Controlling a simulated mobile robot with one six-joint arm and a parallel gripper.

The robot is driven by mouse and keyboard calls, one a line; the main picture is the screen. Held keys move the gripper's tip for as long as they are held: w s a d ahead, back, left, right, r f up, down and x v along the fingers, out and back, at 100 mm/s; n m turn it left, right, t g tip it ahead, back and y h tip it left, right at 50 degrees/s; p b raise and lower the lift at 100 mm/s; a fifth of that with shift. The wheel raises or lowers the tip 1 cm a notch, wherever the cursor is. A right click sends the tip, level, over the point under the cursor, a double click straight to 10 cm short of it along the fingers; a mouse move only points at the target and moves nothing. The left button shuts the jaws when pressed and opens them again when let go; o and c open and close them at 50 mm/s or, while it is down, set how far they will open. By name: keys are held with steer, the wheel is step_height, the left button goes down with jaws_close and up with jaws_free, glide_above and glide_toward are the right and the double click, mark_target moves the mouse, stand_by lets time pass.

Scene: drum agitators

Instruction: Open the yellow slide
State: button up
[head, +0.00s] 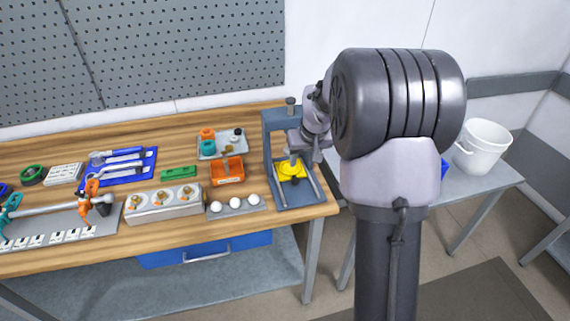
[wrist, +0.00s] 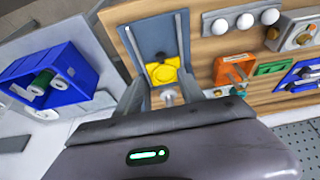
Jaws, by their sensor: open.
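The yellow slide (head: 291,168) sits in a blue-grey frame (head: 267,150) at the right end of the wooden bench. A round yellow part with a small dark piece shows on it. In the wrist view the yellow slide (wrist: 161,74) lies just beyond my gripper, inside the frame (wrist: 152,34). My gripper (head: 294,155) is open and empty, low over the back part of the frame. My arm hides part of the frame, and I cannot tell whether a finger touches the slide.
Left of the frame are a tray of white balls (head: 236,207), an orange bin (head: 228,171) and a grey box with knobs (head: 164,203). A pegboard (head: 180,50) stands behind. On the right side table are a white bucket (head: 484,147) and a blue bin (wrist: 52,76).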

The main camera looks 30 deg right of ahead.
mark_target(296, 180)
steer(key=b+x, duration=0.3)
steer(key=x, duration=1.2)
steer(key=shift+a+f, duration=0.1)
steer(key=shift+f, duration=0.1)
jaws_close()
stand_by(0.5)
